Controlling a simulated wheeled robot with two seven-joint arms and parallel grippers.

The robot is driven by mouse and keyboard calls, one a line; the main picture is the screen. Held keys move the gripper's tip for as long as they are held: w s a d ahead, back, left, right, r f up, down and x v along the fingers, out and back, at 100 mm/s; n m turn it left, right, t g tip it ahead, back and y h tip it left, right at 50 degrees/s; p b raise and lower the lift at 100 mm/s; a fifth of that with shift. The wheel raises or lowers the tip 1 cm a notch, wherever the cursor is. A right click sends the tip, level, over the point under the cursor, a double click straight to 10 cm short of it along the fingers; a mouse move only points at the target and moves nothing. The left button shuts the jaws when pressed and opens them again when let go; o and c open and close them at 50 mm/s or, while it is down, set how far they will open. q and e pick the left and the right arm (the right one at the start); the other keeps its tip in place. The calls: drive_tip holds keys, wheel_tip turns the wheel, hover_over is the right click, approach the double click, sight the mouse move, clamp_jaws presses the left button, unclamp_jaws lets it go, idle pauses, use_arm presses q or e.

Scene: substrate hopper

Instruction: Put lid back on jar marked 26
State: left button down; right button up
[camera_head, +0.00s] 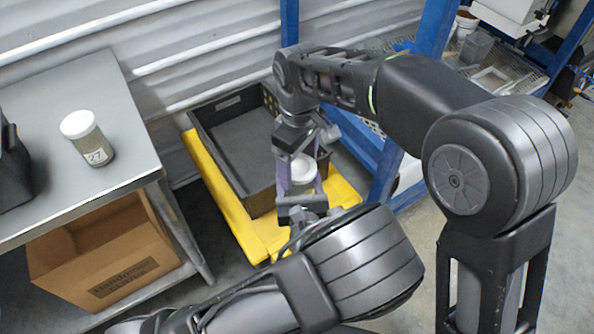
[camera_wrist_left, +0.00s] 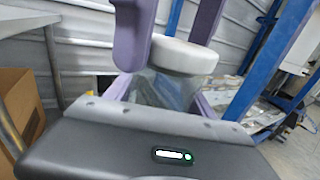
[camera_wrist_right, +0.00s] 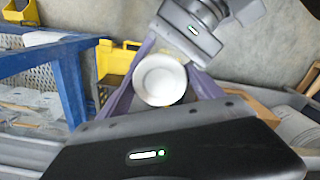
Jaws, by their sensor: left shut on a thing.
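A clear jar (camera_wrist_left: 165,90) sits between the purple fingers of my left gripper (camera_wrist_left: 160,100), which is shut on it. The jar is held in the air, and its label does not show. A white lid (camera_wrist_left: 186,57) is at the jar's top. It also shows from above in the right wrist view (camera_wrist_right: 160,79) and in the head view (camera_head: 303,168). My right gripper (camera_wrist_right: 165,75) comes from above, with its purple fingers on either side of the lid. I cannot tell whether they press on it or whether the lid is fully seated.
A jar marked 27 (camera_head: 88,138) with a white lid stands on the grey table (camera_head: 120,165) at left. A black crate (camera_head: 225,150) on a yellow base (camera_head: 225,210) lies below my grippers. A cardboard box (camera_head: 100,255) is under the table. Blue posts (camera_head: 395,160) stand at right.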

drive_tip(key=c, duration=1.1)
drive_tip(key=shift+m, duration=0.9)
drive_tip(key=shift+c, duration=0.2)
drive_tip(key=o, duration=1.6)
drive_tip(key=shift+r, duration=0.15)
wheel_tip(320, 180, up, 7)
drive_tip(key=shift+r, duration=0.15)
